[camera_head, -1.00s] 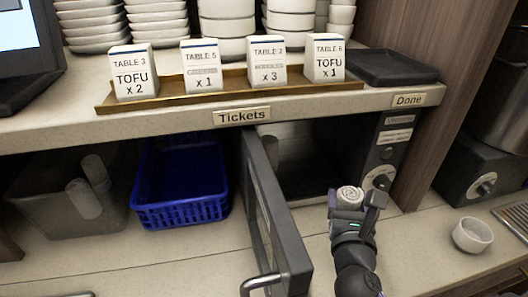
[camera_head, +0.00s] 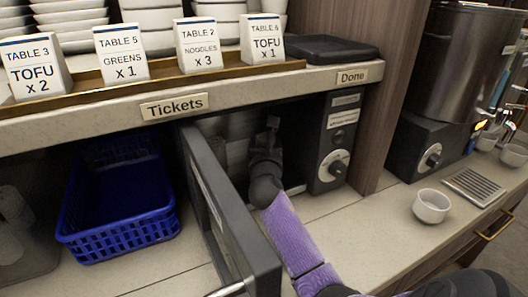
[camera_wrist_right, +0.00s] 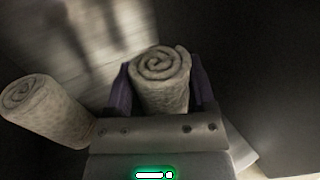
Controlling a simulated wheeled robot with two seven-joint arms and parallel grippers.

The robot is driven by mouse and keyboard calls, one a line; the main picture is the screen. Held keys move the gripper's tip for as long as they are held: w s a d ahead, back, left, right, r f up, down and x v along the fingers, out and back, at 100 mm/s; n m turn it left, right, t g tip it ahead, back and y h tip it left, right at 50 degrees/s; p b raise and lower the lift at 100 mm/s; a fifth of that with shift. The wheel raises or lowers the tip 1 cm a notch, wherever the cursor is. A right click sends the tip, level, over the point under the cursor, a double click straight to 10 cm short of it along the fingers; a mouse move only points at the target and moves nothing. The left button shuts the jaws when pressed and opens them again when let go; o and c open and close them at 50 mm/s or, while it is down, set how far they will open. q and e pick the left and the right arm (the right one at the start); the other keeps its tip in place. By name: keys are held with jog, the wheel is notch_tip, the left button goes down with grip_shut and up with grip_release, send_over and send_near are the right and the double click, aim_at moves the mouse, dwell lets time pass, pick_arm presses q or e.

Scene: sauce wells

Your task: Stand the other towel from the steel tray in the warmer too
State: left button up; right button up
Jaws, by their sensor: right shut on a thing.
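The warmer (camera_head: 337,140) is a dark box under the shelf, with its door (camera_head: 232,215) swung open toward me. My right gripper (camera_head: 266,143) reaches inside it, past the door. In the right wrist view, the purple fingers of my right gripper (camera_wrist_right: 160,85) are shut on a rolled pale towel (camera_wrist_right: 160,68), its spiral end facing the camera. Another rolled towel (camera_wrist_right: 45,110) is apart from it to the left, looking tilted in that view. The held towel's lower end is hidden. I cannot make out the steel tray. My left gripper is not in view.
A blue basket (camera_head: 120,225) stands left of the door. A ticket rail (camera_head: 160,86) with several cards sits on the shelf above. A white bowl (camera_head: 431,206) stands on the counter at right, near a steel grate (camera_head: 477,187). The counter between warmer and bowl is clear.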

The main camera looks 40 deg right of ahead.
jog(key=shift+s, duration=0.1)
jog(key=shift+f, duration=0.15)
jog(key=o, duration=1.3)
jog(key=shift+r, duration=0.2)
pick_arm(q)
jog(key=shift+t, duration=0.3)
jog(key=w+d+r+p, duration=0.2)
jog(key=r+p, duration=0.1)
pick_arm(e)
jog(key=v, duration=1.2)
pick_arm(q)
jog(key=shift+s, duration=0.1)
